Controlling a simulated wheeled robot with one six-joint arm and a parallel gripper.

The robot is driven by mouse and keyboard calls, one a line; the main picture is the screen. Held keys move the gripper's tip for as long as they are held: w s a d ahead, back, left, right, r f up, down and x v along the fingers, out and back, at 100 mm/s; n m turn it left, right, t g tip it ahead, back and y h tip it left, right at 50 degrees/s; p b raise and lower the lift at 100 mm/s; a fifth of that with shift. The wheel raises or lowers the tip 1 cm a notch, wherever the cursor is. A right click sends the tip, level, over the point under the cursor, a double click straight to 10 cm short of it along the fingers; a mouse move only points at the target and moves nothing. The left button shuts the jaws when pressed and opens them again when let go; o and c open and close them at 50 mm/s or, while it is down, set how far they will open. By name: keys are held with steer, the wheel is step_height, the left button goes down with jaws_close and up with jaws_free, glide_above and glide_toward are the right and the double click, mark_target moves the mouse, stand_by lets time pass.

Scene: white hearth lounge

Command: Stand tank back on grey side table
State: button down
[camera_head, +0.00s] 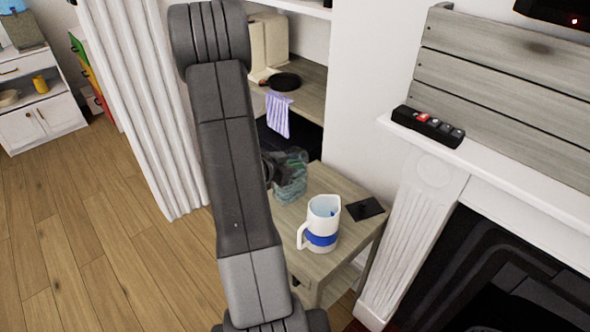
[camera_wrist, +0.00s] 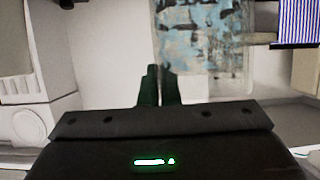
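The tank (camera_head: 291,178) is a clear, blue-green tinted container at the far left part of the grey side table (camera_head: 325,264) in the head view. I cannot tell whether its base touches the tabletop. In the wrist view the tank (camera_wrist: 205,40) fills the upper middle, patterned blue and grey, and runs out of the frame. My gripper (camera_wrist: 161,88) has its two fingers close together at the tank's edge, with the edge seeming to lie between them. In the head view my gripper (camera_head: 274,166) meets the tank's left side, partly hidden by my arm.
A white jug (camera_head: 321,224) with a blue band stands on the table, right of the tank. A flat black item (camera_head: 365,209) lies beside it. The fireplace (camera_head: 430,215) stands close on the right. A striped cloth (camera_head: 278,114) hangs from the shelf behind. Floor at left is clear.

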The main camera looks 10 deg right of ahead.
steer(key=shift+f, duration=0.55)
steer(key=c, duration=1.7)
jaws_free()
steer(key=shift+s+a+r, duration=0.15)
steer(key=shift+a+r, duration=0.05)
steer(key=shift+r, duration=0.05)
steer(key=v, duration=1.1)
steer(key=shift+s+a, duration=0.15)
